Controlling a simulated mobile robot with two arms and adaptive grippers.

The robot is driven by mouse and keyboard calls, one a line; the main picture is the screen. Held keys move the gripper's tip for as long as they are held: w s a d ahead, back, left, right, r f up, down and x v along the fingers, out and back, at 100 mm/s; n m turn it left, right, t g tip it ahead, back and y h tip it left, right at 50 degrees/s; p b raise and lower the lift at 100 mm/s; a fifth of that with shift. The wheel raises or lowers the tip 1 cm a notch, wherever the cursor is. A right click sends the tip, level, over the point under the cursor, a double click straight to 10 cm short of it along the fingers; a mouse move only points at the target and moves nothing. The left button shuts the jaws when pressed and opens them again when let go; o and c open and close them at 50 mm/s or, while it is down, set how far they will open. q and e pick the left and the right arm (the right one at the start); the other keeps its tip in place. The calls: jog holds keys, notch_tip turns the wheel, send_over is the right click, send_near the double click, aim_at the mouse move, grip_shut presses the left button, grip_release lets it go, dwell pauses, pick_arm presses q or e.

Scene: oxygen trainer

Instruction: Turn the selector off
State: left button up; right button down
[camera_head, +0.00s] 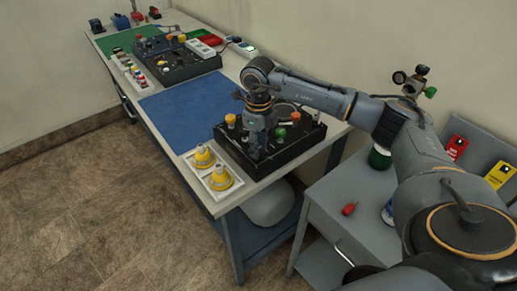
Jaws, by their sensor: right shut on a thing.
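A black control panel (291,150) with coloured knobs lies on the near end of the long workbench. An orange-yellow knob (230,119), a green knob (281,132) and an orange knob (296,116) show on it. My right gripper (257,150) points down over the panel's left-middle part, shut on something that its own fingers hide. I cannot tell from this view which part it holds, and the selector is not clearly visible. My left gripper is not in view.
Two yellow knobbed pieces (204,158) sit in white trays at the bench's front edge. A blue mat (190,108) lies clear beyond the panel. Another panel (180,62) stands further back. A grey cabinet (330,205) at right holds a red item (349,209).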

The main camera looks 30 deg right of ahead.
jog(key=n+b, duration=0.2)
jog(key=n, duration=0.2)
jog(key=shift+n+b, duration=0.8)
jog(key=shift+n, duration=0.9)
jog(key=shift+r, duration=0.1)
jog(key=c, duration=1)
grip_release()
jog(key=shift+o, duration=0.2)
notch_tip(320, 180, up, 12)
